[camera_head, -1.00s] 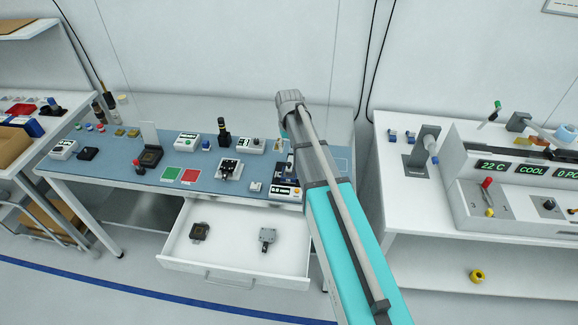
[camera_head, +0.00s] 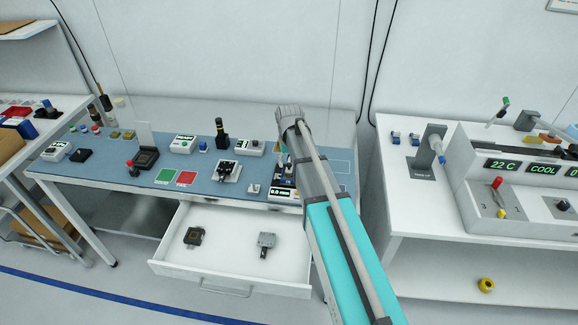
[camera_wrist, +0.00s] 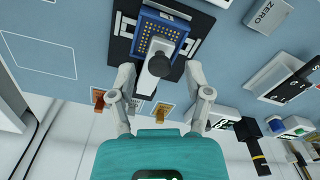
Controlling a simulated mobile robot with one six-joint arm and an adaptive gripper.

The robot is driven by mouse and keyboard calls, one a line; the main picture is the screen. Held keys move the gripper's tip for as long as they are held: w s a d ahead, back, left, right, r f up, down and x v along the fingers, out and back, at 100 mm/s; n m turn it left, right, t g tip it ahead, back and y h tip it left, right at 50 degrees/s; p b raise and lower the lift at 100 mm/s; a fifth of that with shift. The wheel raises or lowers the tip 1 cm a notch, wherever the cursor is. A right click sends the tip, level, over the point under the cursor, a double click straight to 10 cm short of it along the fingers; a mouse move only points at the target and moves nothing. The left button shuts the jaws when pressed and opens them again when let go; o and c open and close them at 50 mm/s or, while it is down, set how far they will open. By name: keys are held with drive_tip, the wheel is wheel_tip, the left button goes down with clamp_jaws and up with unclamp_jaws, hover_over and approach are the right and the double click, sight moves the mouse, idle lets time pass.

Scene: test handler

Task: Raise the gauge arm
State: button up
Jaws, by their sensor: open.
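In the wrist view the gauge arm (camera_wrist: 157,66), a pale grey lever with a dark round end, stands over a blue block with gold dots (camera_wrist: 150,34) on a black plate. My gripper (camera_wrist: 160,73) is open, with one finger on each side of the gauge arm. I see gaps between the fingers and the lever; whether either finger touches it is unclear. In the head view the gauge's display base (camera_head: 284,194) shows beside my arm, at the front right of the blue bench mat. My own arm hides my fingers there.
An open drawer (camera_head: 228,291) holding two small fixtures sticks out below the bench. Green (camera_head: 165,177) and red (camera_head: 187,178) pads, a black-and-white fixture (camera_head: 228,171) and several small devices lie left of the gauge. A second bench (camera_head: 399,205) stands right.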

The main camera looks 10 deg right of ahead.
drive_tip(key=shift+f, duration=0.2)
clamp_jaws()
idle(0.4)
